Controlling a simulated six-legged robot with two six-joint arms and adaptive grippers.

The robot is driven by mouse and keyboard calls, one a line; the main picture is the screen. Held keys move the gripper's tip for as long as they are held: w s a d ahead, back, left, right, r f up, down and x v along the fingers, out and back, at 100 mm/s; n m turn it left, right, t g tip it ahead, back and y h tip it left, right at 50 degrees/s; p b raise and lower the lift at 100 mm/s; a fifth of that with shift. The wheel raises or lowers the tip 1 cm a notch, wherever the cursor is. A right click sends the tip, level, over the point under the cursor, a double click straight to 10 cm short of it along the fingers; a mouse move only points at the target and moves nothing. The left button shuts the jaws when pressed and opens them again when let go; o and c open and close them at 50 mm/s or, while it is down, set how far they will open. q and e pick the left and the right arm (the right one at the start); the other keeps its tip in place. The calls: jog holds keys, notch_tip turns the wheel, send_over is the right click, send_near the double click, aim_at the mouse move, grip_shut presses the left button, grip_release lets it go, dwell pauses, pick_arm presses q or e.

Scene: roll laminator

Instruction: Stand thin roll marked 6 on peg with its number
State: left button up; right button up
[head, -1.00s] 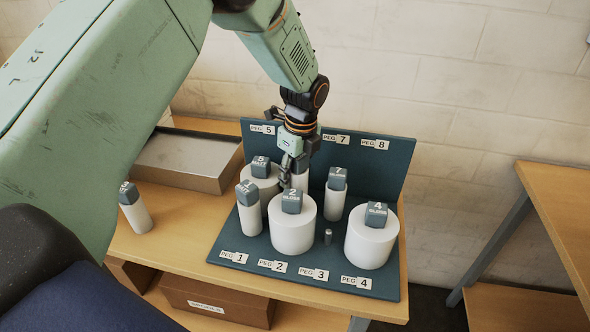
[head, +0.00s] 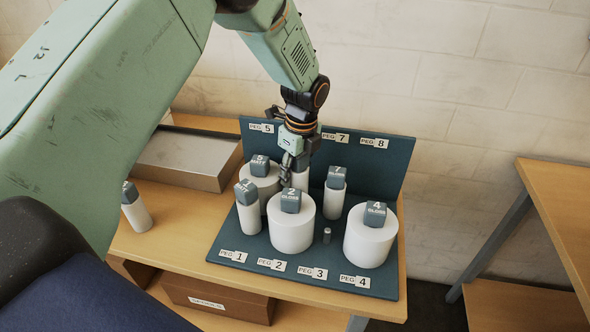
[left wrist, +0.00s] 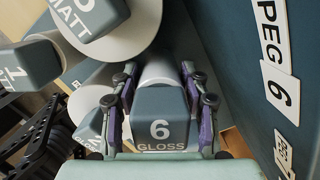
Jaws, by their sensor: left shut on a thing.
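The thin roll marked 6 (left wrist: 160,128), white with a grey block reading "6 GLOSS", is between the fingers of my left gripper (left wrist: 160,85), which is shut on it. In the head view the gripper (head: 292,172) is at the back row, and the white roll (head: 301,181) shows upright between rolls 5 and 7. The PEG 6 label (left wrist: 276,80) is on the back panel beside the roll in the left wrist view; the arm hides it in the head view. The roll's bottom and peg 6 are hidden, so I cannot tell if it is seated. My right gripper is not in view.
Thick roll 5 (head: 262,184) and thin roll 7 (head: 334,202) flank the gripper. Thick roll 2 (head: 291,231), thick roll 4 (head: 369,243) and a thin roll (head: 249,218) stand in front. Peg 3 (head: 327,236) is bare. Another thin roll (head: 138,214) stands left, near a metal tray (head: 185,158).

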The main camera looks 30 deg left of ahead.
pick_arm(q)
jog(key=shift+s, duration=0.25)
jog(key=shift+f, duration=0.1)
jog(key=shift+w+f, duration=0.2)
jog(key=shift+f, duration=0.25)
jog(key=shift+s+f, duration=0.1)
jog(key=shift+f, duration=0.1)
jog(key=shift+s+f, duration=0.1)
jog(key=shift+a+f+b, duration=0.1)
jog(key=shift+f+b, duration=0.2)
jog(key=shift+f, duration=0.3)
